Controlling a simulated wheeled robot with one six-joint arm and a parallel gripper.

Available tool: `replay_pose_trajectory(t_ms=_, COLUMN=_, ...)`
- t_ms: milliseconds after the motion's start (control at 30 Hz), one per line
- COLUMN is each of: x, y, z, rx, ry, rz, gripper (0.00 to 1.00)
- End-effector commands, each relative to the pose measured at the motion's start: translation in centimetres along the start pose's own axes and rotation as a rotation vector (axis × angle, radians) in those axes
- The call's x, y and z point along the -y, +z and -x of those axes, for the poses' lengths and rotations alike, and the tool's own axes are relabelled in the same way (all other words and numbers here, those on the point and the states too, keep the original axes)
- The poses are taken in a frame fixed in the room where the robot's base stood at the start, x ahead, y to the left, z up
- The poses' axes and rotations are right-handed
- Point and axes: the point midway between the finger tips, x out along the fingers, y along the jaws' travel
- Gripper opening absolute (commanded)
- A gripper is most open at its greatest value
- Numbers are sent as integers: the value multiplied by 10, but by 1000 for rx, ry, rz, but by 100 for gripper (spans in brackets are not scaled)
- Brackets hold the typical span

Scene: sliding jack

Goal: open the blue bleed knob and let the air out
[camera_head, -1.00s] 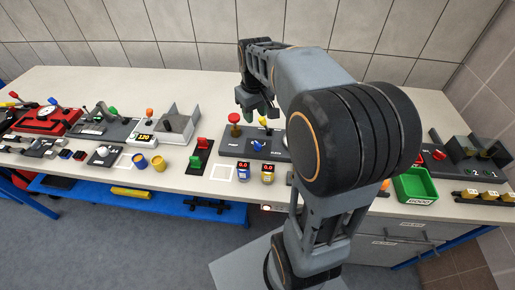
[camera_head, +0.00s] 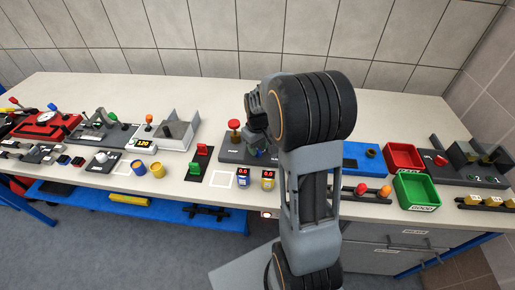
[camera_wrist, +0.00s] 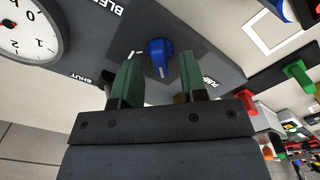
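The blue bleed knob (camera_wrist: 158,57) shows in the wrist view on a dark grey panel (camera_wrist: 215,62); it has a white line on it. The panel carries the words BLEED, SHUT and PUMP. My gripper (camera_wrist: 160,62) has two green fingers, open, one on each side of the knob in the picture. A gap shows between each finger and the knob, and I cannot tell how far the tips are above the panel. In the head view my arm hides most of the knob and gripper. A round white gauge (camera_wrist: 24,32) stands beside the panel's lettering.
In the head view a red-topped knob (camera_head: 235,126) stands on the panel's left. A green switch (camera_head: 195,167) is to the left, and red (camera_head: 404,157) and green (camera_head: 416,191) bins are to the right.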

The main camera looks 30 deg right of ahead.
Motion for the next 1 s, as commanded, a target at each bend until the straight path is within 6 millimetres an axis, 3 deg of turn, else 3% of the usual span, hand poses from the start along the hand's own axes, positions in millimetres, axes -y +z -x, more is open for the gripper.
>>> replay_pose_trajectory(t_ms=200, x=0, y=0, z=-12, rx=1, ry=0, rz=0, gripper=39)
replay_pose_trajectory(t_ms=500, x=0, y=0, z=-12, rx=0, ry=0, rz=0, gripper=39)
replay_pose_trajectory(t_ms=900, x=0, y=0, z=-12, rx=0, ry=0, rz=0, gripper=1)
replay_pose_trajectory(t_ms=1000, x=0, y=0, z=-12, rx=0, ry=0, rz=0, gripper=0)
